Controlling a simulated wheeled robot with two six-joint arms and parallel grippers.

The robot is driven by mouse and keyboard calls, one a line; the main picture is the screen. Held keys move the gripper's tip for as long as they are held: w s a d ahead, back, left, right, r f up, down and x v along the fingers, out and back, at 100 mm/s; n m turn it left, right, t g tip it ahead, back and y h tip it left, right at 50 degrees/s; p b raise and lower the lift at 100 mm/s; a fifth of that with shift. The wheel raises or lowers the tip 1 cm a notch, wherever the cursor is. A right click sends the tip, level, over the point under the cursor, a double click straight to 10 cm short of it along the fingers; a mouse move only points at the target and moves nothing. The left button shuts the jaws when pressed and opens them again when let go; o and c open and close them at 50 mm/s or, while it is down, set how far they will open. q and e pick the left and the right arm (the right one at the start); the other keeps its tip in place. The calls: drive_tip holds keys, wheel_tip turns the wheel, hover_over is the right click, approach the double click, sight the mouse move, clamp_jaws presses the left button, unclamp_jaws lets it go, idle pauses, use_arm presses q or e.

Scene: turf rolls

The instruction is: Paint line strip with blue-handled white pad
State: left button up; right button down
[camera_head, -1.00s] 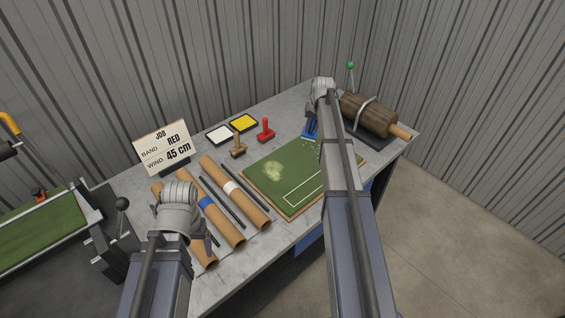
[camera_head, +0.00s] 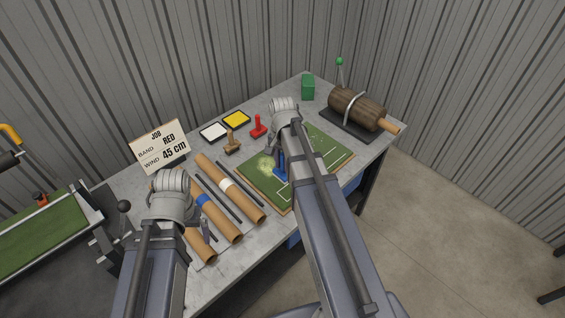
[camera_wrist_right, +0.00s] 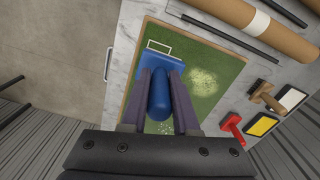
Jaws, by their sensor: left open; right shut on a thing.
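The blue-handled pad (camera_head: 281,168) is upright over the green turf board (camera_head: 248,178). In the right wrist view its blue handle (camera_wrist_right: 160,95) sits between the fingers of my right gripper (camera_wrist_right: 160,76), which is shut on it. Its blue base is beside a white line outline (camera_wrist_right: 159,45) on the turf (camera_wrist_right: 205,55); its white underside is hidden. I cannot tell whether it touches the turf. A white line (camera_head: 338,162) also runs along the board's front right edge. My left gripper (camera_head: 204,228) is open and empty near the cardboard tubes, partly hidden by its wrist.
Cardboard tubes (camera_head: 238,195) and dark rods lie left. A brown roll (camera_head: 355,108) and green box (camera_head: 308,87) stand at the back right.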

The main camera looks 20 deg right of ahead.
sight(282, 172)
drive_tip(key=shift+f+b, duration=2.85)
drive_tip(key=shift+f, duration=0.1)
use_arm(q)
wheel_tip(282, 172, down, 6)
drive_tip(key=shift+r, duration=0.1)
use_arm(e)
drive_tip(key=shift+r, duration=0.1)
